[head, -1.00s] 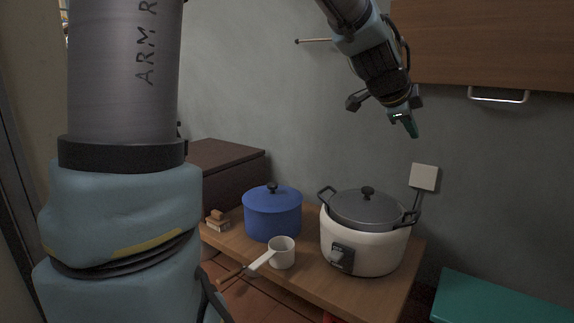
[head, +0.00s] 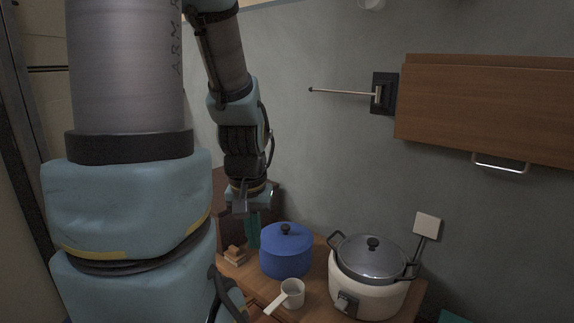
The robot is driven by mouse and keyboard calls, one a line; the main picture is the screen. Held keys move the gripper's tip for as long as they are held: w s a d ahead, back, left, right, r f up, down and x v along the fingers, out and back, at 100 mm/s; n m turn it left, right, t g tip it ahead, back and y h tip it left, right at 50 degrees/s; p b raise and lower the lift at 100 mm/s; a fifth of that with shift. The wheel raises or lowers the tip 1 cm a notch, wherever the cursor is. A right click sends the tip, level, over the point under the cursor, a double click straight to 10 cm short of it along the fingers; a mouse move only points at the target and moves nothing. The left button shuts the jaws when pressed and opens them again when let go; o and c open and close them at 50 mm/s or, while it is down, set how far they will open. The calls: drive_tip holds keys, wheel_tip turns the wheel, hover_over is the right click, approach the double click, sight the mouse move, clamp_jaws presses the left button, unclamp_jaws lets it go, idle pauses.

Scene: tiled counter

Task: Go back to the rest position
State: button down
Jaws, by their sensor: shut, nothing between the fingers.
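My gripper (head: 253,230) hangs pointing down at the left of the counter, its teal fingers together with nothing between them. In the picture it is just left of the blue pot (head: 287,256), in front of the dark brown box (head: 224,205). How far it is from the pot in depth I cannot tell. My arm's large links fill the left part of the view.
A white cooker (head: 365,299) with a grey-lidded pot (head: 372,256) stands right on the wooden counter (head: 321,264). A white saucepan (head: 291,293) and small brown blocks (head: 235,255) are near the blue pot. A wooden cabinet (head: 480,105) and a rod (head: 340,92) project from the wall.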

wheel_tip(320, 180, up, 33)
drive_tip(key=p, duration=3)
drive_tip(key=shift+p, duration=0.4)
drive_tip(key=shift+f, duration=0.1)
